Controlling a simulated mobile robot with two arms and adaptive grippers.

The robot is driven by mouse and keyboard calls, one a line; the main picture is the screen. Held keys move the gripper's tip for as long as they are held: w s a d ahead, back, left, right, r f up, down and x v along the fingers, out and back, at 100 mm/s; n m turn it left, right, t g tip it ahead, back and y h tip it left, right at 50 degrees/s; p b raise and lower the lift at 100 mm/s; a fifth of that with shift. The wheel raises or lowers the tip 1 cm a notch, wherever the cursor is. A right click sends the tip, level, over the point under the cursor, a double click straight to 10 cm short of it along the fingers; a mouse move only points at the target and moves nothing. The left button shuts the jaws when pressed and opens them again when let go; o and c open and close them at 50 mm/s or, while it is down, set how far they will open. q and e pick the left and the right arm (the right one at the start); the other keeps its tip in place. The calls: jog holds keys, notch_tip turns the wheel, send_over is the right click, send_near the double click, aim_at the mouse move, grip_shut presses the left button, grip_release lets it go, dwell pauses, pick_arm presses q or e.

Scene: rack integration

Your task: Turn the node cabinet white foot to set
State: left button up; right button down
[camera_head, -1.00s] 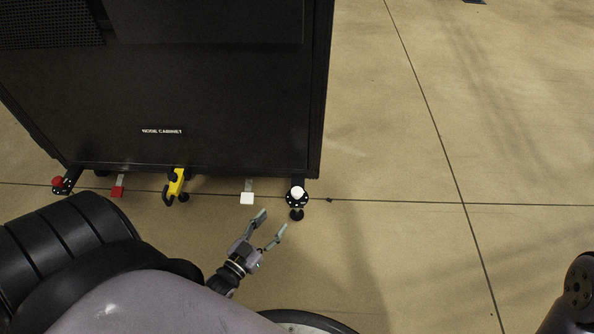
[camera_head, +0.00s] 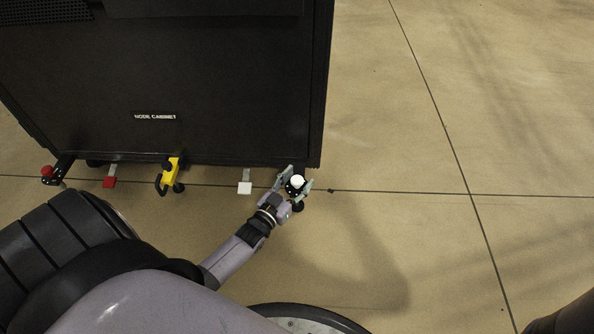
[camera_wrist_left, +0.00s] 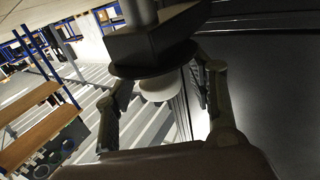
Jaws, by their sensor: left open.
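The black node cabinet (camera_head: 160,100) fills the upper left of the head view. Its white foot (camera_head: 297,181), a white knob on a black base, sticks out at the cabinet's bottom right corner. My left gripper (camera_head: 292,180) is open, with one finger on each side of the white foot. In the left wrist view the white knob (camera_wrist_left: 160,87) sits below a dark round plate, between the two open fingers (camera_wrist_left: 163,95). I see gaps at the fingers and cannot tell any contact. My right gripper does not show.
Along the cabinet's bottom edge are a red foot (camera_head: 47,171), a red tab (camera_head: 109,182), a yellow hook-like part (camera_head: 172,174) and a white tab (camera_head: 245,187). The white tab is just left of my left gripper. The floor (camera_head: 440,220) to the right is clear.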

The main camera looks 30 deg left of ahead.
pick_arm(q)
jog(key=c, duration=1.2)
